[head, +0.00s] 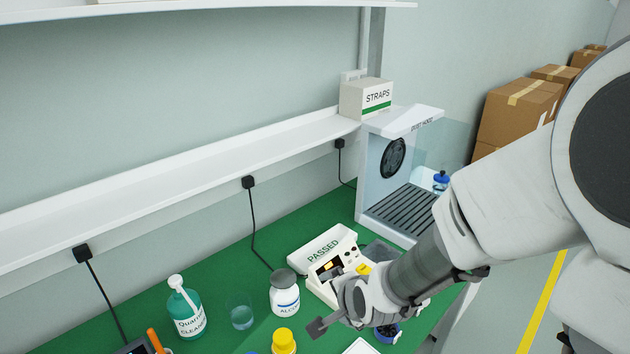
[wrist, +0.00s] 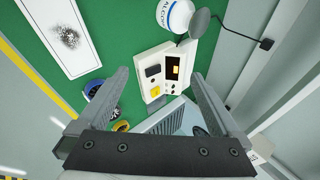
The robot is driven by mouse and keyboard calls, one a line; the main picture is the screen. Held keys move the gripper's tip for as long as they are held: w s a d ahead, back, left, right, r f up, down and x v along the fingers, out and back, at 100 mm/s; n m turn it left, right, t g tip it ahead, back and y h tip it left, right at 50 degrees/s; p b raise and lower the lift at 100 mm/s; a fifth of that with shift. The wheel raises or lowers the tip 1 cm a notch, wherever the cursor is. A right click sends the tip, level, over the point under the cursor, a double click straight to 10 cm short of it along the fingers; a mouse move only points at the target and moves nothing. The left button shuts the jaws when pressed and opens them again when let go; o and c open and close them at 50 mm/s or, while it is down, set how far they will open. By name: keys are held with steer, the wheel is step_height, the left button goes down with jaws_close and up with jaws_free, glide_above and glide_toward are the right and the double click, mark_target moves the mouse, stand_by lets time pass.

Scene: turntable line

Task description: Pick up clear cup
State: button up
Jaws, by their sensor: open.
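The clear cup (head: 241,312) is a see-through tumbler standing upright on the green bench mat, between the green cleaner bottle (head: 187,315) and the white alcohol bottle (head: 285,297). I cannot make it out in the wrist view. My gripper (head: 335,318) is over the bench to the right of the cup, apart from it, with the alcohol bottle between them. In the wrist view my gripper (wrist: 160,78) has its fingers spread wide and empty, above the white device (wrist: 165,66) with a small screen.
A yellow-capped container (head: 284,341) stands in front of the cup. A white tray with dark grains (wrist: 62,20) lies on the mat. A long shelf (head: 180,190) runs above the bench.

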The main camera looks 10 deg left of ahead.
steer(key=s+a+f+m+t+y+b, duration=0.1)
steer(key=s+a+f+m+y, duration=0.1)
steer(key=a+f+m, duration=0.2)
steer(key=s+a+f+m+t+y+b, duration=0.1)
steer(key=a+f+m, duration=0.3)
steer(key=a+m, duration=0.7)
steer(key=s+m+y+b, duration=0.1)
steer(key=m, duration=0.1)
steer(key=shift+a+m+t+y, duration=0.25)
steer(key=shift+m+t+y, duration=0.05)
steer(key=shift+t+y, duration=0.1)
steer(key=b, duration=0.6)
steer(key=shift+w+a+f, duration=0.1)
steer(key=shift+a+f, duration=0.2)
steer(key=shift+f, duration=0.1)
glide_toward(236, 301)
steer(key=x, duration=0.4)
steer(key=shift+a+f, duration=0.15)
steer(key=shift+f, duration=0.3)
steer(key=x, duration=0.4)
steer(key=shift+w+r, duration=0.2)
steer(key=shift+r, duration=0.15)
steer(key=shift+w+a+f, duration=0.3)
steer(key=shift+w+a, duration=0.15)
steer(key=shift+w, duration=0.05)
